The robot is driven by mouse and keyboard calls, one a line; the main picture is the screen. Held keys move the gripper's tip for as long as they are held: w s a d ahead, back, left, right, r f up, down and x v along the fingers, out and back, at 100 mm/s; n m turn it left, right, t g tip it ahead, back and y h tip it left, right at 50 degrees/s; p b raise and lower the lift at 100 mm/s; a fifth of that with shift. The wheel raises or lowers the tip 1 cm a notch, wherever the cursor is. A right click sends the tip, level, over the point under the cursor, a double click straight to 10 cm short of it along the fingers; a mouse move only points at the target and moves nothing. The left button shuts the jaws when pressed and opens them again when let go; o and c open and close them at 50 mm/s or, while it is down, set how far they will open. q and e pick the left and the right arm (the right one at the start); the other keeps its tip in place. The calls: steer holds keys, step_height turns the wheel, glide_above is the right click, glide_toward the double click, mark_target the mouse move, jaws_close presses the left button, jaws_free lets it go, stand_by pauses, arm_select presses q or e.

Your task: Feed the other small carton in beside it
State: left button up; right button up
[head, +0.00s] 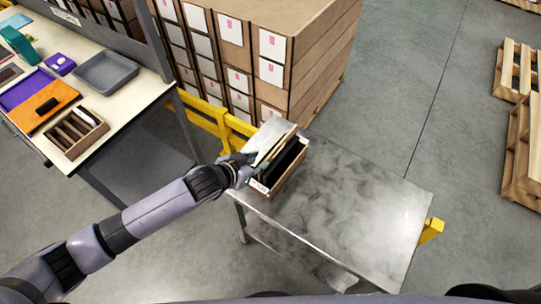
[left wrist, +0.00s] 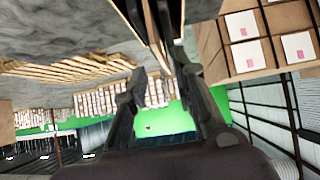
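An open brown carton (head: 289,179) with a dark inside stands on the metal table, towards its far left corner. A pale grey panel with a tan edge (head: 270,134) leans up at its left side. I cannot tell whether it is a flap or a small carton. My left gripper (head: 246,163) is at the carton's left side, close to that panel. In the left wrist view its fingers (left wrist: 160,66) stand apart, with brown board edges (left wrist: 157,38) at the tips. Whether they grip a board is unclear. No separate small carton can be made out. My right gripper is out of view.
The metal table (head: 350,205) is bare right of the carton. A tall stack of labelled boxes (head: 315,65) stands behind it, with a yellow rail (head: 212,117) in front. A workbench (head: 135,92) with trays is at left. Wooden pallets (head: 522,150) lie at right.

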mark_target(268, 157)
arm_select(q)
steer(key=b+x, duration=0.3)
steer(key=x, duration=0.2)
steer(key=shift+f, duration=0.15)
steer(key=shift+b+x, duration=0.6)
steer(key=shift+x, duration=0.25)
steer(key=shift+w, duration=0.1)
jaws_close()
stand_by(0.8)
steer(key=shift+r, duration=0.25)
step_height(268, 157, up, 6)
steer(key=p, duration=0.5)
steer(key=shift+r+p, duration=0.1)
steer(key=shift+p, duration=0.2)
steer(key=shift+r+b, duration=0.45)
steer(key=shift+r, duration=0.35)
steer(key=shift+w, duration=0.1)
